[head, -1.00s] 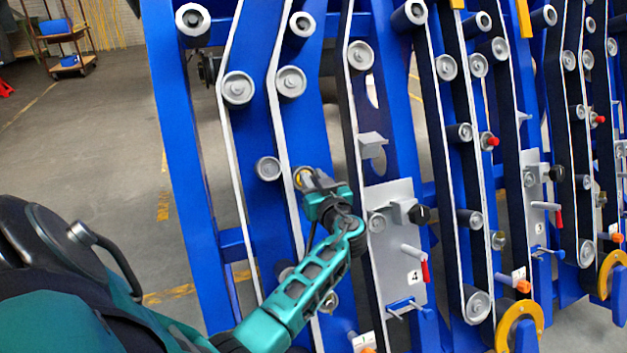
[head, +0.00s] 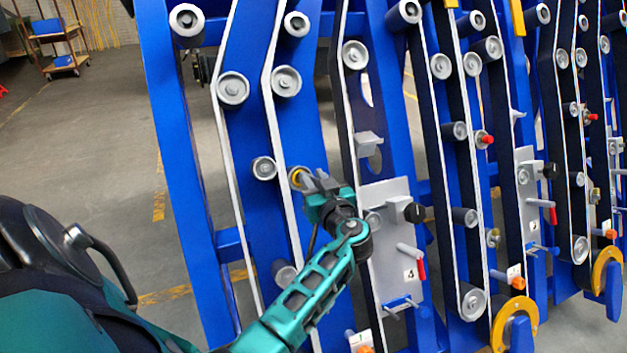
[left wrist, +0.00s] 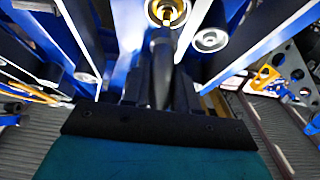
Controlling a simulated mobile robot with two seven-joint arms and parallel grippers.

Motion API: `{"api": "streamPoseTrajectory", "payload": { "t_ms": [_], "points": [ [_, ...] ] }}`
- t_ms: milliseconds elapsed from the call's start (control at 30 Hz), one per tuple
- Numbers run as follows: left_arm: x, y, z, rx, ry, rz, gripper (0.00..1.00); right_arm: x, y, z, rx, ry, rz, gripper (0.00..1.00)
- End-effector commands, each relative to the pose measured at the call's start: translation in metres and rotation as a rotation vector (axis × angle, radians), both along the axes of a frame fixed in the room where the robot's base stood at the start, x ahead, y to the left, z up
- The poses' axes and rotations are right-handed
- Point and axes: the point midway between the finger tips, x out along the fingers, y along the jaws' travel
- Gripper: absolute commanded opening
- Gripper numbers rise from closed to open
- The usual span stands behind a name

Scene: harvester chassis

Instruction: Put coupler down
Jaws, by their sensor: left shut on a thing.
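My left gripper (head: 313,182) is at the blue chassis, beside the third pale-edged strip. In the left wrist view its fingers (left wrist: 160,85) are shut on a dark, roughly cylindrical piece, which I take to be the coupler (left wrist: 160,65). The coupler points away from the palm, toward a round fitting with a brass-yellow ring (left wrist: 167,10). The same ringed fitting (head: 297,177) shows just left of the fingertips in the head view. I cannot tell whether the coupler touches it. In the head view the fingers mostly hide the coupler. My right gripper is not in view.
A grey panel marked 4 (head: 392,250) with a black knob (head: 415,212) and a red-tipped handle (head: 420,268) is just right of my left wrist. Grey rollers (head: 264,168) stick out around the gripper. Open floor (head: 85,190) lies left of the chassis.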

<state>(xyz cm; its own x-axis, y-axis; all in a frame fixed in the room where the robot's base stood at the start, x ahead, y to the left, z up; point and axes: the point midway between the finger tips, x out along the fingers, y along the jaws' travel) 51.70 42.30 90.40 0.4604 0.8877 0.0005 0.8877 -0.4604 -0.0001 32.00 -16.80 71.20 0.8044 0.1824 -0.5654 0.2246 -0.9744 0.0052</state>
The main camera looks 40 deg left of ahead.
Motion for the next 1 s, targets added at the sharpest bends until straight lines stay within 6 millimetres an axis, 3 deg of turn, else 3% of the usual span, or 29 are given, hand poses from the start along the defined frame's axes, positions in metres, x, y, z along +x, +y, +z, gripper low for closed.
{"api": "streamPoseTrajectory", "payload": {
  "t_ms": [500, 633, 767, 1000],
  "points": [
    [0.000, 0.000, 0.000, 0.000, -0.001, 0.000, 0.00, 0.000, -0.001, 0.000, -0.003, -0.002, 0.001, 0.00],
    [-0.002, -0.009, 0.000, 0.002, 0.001, -0.066, 0.00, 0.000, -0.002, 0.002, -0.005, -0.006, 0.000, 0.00],
    [-0.006, -0.036, 0.001, 0.002, 0.002, -0.232, 0.00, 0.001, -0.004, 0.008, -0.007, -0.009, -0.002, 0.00],
    [-0.034, -0.127, 0.014, -0.003, 0.000, -0.662, 0.00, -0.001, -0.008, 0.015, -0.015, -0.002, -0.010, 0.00]
  ]
}}
